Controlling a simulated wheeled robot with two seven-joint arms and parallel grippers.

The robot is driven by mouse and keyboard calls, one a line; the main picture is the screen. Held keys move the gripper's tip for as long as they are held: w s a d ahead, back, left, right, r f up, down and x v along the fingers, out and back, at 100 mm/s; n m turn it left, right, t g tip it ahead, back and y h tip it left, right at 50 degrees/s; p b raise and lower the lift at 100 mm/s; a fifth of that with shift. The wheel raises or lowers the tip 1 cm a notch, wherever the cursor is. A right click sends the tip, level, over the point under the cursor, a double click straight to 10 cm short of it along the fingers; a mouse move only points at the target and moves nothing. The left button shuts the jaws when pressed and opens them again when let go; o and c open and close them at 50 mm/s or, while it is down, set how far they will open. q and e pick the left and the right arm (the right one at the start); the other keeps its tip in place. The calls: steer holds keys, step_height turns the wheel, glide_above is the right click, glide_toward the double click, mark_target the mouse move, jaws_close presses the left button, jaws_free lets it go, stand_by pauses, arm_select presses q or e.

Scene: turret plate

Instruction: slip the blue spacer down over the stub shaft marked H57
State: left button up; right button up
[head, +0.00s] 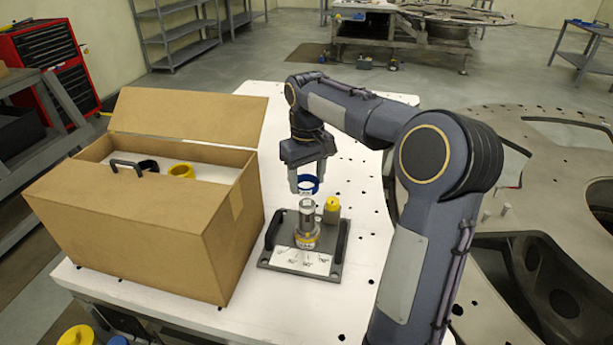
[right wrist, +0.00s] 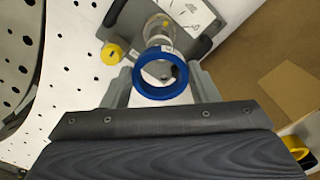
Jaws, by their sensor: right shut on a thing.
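My right gripper (head: 307,185) is shut on the blue spacer (head: 308,184), a ring held level above the turret plate fixture. In the right wrist view the blue spacer (right wrist: 160,77) sits between the two fingers (right wrist: 159,85). The stub shaft (head: 306,222) stands upright on a grey base plate (head: 274,263), below the spacer and apart from it. In the right wrist view the shaft (right wrist: 157,27) shows partly beyond the ring, its lower part seen past the rim. The marking H57 is too small to read. My left gripper is not in view.
An open cardboard box (head: 130,232) stands on the left of the white table (head: 248,318), with a yellow ring (head: 181,171) inside. A large metal ring structure (head: 560,235) lies at right.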

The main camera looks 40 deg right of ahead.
mark_target(307, 217)
steer(key=shift+f+b, duration=1.4)
steer(key=shift+f, duration=0.25)
steer(key=shift+f+b, duration=2.8)
steer(key=shift+f, duration=1.75)
steer(key=o, duration=1.1)
steer(key=shift+c, duration=0.2)
step_height(307, 217, up, 8)
steer(key=shift+f, duration=0.15)
